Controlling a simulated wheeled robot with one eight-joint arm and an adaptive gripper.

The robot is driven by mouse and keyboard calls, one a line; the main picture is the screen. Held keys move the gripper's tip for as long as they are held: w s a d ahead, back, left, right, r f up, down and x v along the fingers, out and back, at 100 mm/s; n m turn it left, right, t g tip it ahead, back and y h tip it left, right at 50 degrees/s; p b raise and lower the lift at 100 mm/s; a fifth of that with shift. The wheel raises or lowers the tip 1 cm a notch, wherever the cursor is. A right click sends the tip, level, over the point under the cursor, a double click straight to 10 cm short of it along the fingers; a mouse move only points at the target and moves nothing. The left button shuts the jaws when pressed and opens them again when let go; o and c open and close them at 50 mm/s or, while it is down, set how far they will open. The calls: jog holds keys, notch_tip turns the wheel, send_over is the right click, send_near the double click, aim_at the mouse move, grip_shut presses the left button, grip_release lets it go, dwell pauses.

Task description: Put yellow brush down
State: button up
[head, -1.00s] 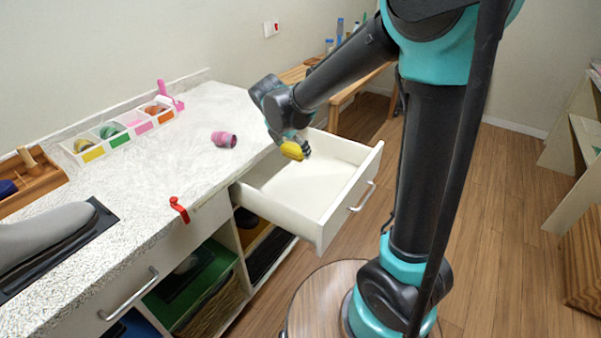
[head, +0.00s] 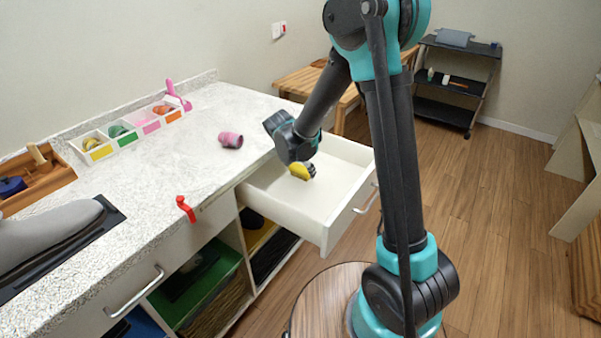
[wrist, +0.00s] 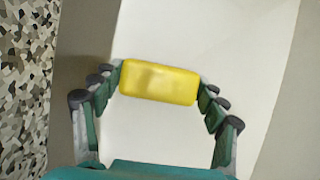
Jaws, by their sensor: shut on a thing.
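The yellow brush (head: 301,171) is held by my gripper over the open white drawer (head: 338,226) in the head view. In the wrist view the brush (wrist: 158,82) shows as a yellow rounded block between the two fingers. My gripper (wrist: 159,86) is shut on it, with a finger at each end. The pale drawer bottom lies behind it. I cannot tell whether the brush touches the drawer bottom. The drawer appears otherwise empty where it shows.
The speckled countertop (head: 150,190) lies left of the drawer, with a pink cup-like thing (head: 230,140), a red clip-like thing (head: 185,208) and a row of small coloured bins (head: 127,138). Open shelves lie below.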

jog(key=shift+s+f, duration=0.1)
jog(key=shift+f, duration=0.45)
jog(key=shift+f, duration=0.1)
jog(key=o, duration=0.9)
jog(key=shift+s+r, duration=0.1)
jog(key=shift+r, duration=0.2)
jog(key=s+a, duration=0.2)
jog(key=s, duration=0.1)
jog(key=s+a, duration=0.2)
jog(key=s, duration=0.1)
jog(key=s+a, duration=0.3)
jog(key=s, duration=0.1)
jog(key=shift+r, duration=0.35)
